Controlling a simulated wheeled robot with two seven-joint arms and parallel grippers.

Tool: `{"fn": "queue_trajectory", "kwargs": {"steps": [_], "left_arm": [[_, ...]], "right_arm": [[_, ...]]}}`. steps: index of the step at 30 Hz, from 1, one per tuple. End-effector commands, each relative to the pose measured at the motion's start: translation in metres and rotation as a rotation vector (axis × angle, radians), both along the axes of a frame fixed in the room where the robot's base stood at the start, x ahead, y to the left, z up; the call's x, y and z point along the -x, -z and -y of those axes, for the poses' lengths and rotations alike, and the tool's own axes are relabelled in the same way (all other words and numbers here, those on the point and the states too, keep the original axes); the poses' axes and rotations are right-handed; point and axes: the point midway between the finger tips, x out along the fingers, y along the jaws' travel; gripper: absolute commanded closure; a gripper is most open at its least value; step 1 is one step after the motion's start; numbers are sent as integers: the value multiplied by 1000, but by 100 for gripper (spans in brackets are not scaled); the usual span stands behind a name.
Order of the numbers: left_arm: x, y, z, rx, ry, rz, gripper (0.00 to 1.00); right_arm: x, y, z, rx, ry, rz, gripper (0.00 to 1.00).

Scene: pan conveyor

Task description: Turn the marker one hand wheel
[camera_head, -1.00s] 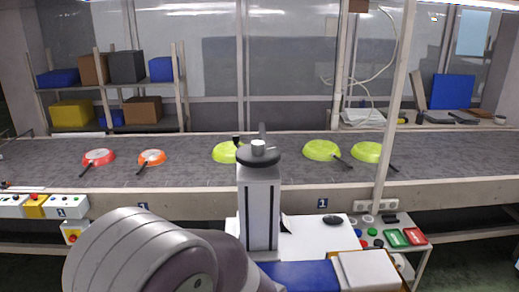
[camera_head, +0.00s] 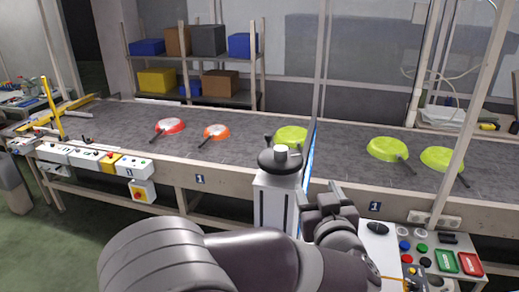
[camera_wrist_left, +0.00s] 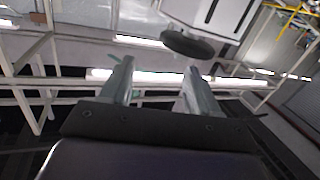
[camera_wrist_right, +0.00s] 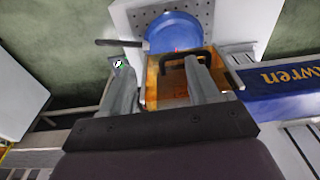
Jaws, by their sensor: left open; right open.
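A dark round hand wheel (camera_head: 280,160) with a pale hub and a small upright knob sits on top of a grey column (camera_head: 274,208) in front of the conveyor. My left gripper (camera_head: 325,192) is open and empty, to the right of the column and lower than the wheel, apart from it. The left wrist view shows a dark disc (camera_wrist_left: 187,43), apparently this wheel, beyond the open fingers (camera_wrist_left: 158,66). My right gripper (camera_wrist_right: 155,62) is open over an orange box (camera_wrist_right: 170,82) with a black handle; contact is unclear. It is outside the head view.
The conveyor (camera_head: 235,165) runs behind the column with red, orange and several lime-green pans. A control panel (camera_head: 430,250) with coloured buttons stands at the lower right. A blue disc (camera_wrist_right: 174,32) lies beyond my right fingers. Open floor (camera_head: 75,225) shows at left.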

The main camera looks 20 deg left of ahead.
Motion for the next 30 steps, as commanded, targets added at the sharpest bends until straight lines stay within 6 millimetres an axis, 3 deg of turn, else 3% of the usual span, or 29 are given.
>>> {"fn": "queue_trajectory", "kwargs": {"steps": [3, 5, 21, 30], "left_arm": [[8, -12, -23, -75, -119, 23, 39], [7, -16, -28, -107, -137, 28, 39], [-95, -18, -78, -114, -132, 22, 39], [-105, -14, -82, -113, -129, 23, 39]], "right_arm": [[0, 0, 0, 0, 0, -1, 39], [0, -2, 0, 0, 0, -1, 39], [0, -54, 0, 0, 0, 0, 39], [0, -55, 0, 0, 0, 0, 39]]}}
